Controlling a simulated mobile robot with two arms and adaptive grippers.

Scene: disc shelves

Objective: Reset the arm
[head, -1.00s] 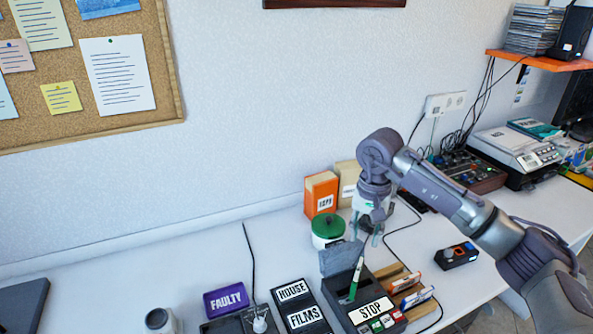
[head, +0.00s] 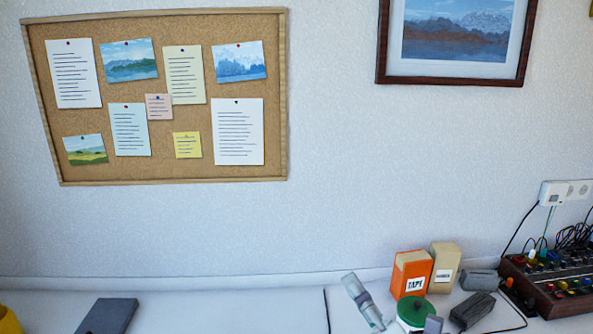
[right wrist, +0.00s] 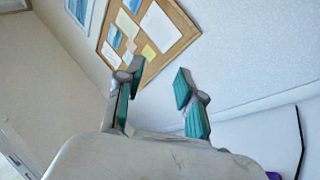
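In the right wrist view my right gripper (right wrist: 160,72) is open. Its two teal-padded fingers stand apart with nothing between them, and they point towards the wall and the cork board. The rest of the right arm is below the frame. My left gripper is not in view.
An orange TAPE box (head: 411,275) and a beige box (head: 445,266) stand behind the pot. Dark items (head: 472,309) and a control panel (head: 549,284) are to the right. A dark flat object (head: 108,315) lies at left.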

